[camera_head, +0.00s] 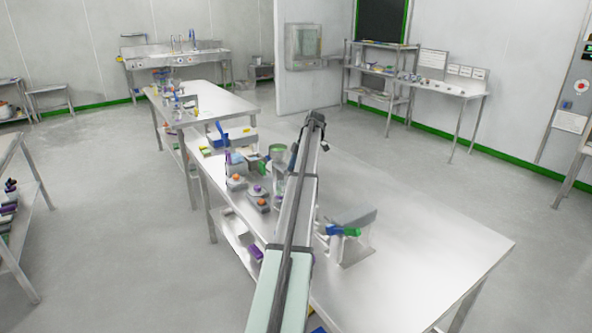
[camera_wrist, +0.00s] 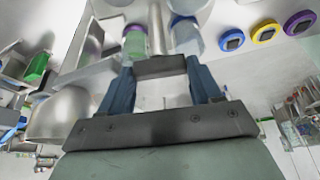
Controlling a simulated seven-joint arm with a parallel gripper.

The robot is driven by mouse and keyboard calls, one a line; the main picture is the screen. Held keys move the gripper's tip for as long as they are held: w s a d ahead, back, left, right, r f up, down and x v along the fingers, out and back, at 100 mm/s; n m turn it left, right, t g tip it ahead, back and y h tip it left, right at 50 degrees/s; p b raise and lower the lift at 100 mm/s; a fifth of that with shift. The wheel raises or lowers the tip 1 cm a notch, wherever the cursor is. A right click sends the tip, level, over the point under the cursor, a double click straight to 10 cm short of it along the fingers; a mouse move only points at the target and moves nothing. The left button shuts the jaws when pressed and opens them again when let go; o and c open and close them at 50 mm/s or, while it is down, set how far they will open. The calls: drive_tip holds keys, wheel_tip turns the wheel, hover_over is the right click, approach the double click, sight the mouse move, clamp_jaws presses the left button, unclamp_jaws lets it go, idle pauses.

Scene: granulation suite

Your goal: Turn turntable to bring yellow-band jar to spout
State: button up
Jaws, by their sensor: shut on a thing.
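In the wrist view my gripper (camera_wrist: 160,66) has its two blue fingers on either side of a dark grey block, which it holds. A pale metal post (camera_wrist: 157,30) runs on beyond the block. A clear jar with a green and purple band (camera_wrist: 135,42) stands left of the post, and a blue-banded jar (camera_wrist: 186,36) stands right of it. I cannot make out a jar with a yellow band. A yellow ring with a dark centre (camera_wrist: 265,31) lies further right. The turntable's plate and the spout cannot be told clearly.
A blue ring (camera_wrist: 232,39) and a purple ring (camera_wrist: 299,22) flank the yellow one. In the head view, a green-topped container (camera_head: 277,151) and small orange and purple-topped items stand left of my arm. A grey stand (camera_head: 350,220) is right of it. The steel table's right side (camera_head: 430,235) is clear.

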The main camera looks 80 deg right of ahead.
drive_tip(key=shift+w+d+n+g+y, duration=0.15)
drive_tip(key=shift+n+g+y, duration=0.3)
drive_tip(key=shift+n, duration=1.55)
drive_tip(key=o, duration=1.2)
drive_tip(key=shift+o, duration=0.2)
